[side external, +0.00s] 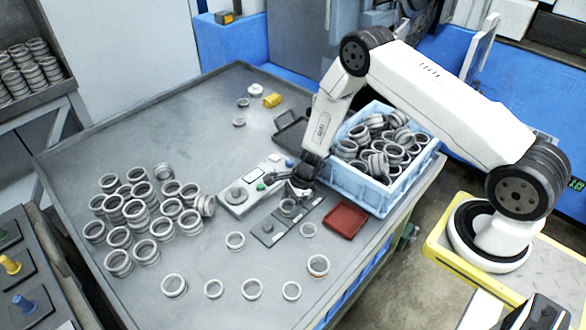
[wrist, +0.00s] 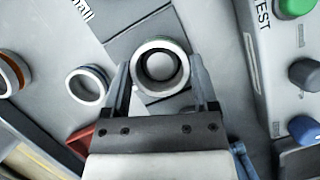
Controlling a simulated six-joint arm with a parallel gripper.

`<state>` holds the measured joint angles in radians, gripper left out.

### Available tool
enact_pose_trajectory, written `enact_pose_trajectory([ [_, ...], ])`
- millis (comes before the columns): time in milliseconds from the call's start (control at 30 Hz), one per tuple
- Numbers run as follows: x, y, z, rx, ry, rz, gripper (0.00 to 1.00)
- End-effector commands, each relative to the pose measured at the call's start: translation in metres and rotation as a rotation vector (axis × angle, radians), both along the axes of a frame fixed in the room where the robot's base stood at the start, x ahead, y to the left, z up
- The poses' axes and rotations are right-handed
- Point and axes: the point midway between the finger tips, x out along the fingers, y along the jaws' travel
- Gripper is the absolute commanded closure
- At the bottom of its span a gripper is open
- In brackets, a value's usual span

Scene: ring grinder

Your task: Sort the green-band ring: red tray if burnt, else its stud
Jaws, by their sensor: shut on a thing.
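My gripper (side external: 291,193) is over the dark plate (side external: 265,239) in the middle of the table. In the wrist view my gripper (wrist: 162,84) is shut on a grey ring (wrist: 137,67), with one finger at each side. A thin dark green trace shows at the ring's far edge; no burn shows on the part in view. The ring (side external: 287,211) also shows under my gripper in the side view; I cannot tell whether it touches the plate. The red tray (side external: 345,219) is empty, to the right. Green (side external: 5,234), yellow (side external: 10,264) and blue (side external: 23,304) studs stand at the left edge.
A test box (side external: 238,196) with buttons and knobs lies beside my gripper. A blue crate (side external: 357,189) full of rings stands behind the red tray. Many loose rings (side external: 136,213) cover the table's left. Several single rings (side external: 252,289) lie in front, one with an orange band (side external: 318,265).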

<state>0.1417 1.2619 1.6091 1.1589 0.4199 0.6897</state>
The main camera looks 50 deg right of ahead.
Motion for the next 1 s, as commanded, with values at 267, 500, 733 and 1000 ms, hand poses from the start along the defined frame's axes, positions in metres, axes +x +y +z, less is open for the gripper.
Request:
enact_pose_trajectory([
  [267,0.000,0.000,0.000,0.000,0.000,0.000,0.00],
  [500,0.000,-0.001,0.002,0.000,0.000,-0.001,0.00],
  [733,-0.002,-0.006,0.015,0.000,-0.001,-0.001,0.00],
  [1000,-0.005,-0.016,0.042,0.000,-0.003,-0.002,0.00],
])
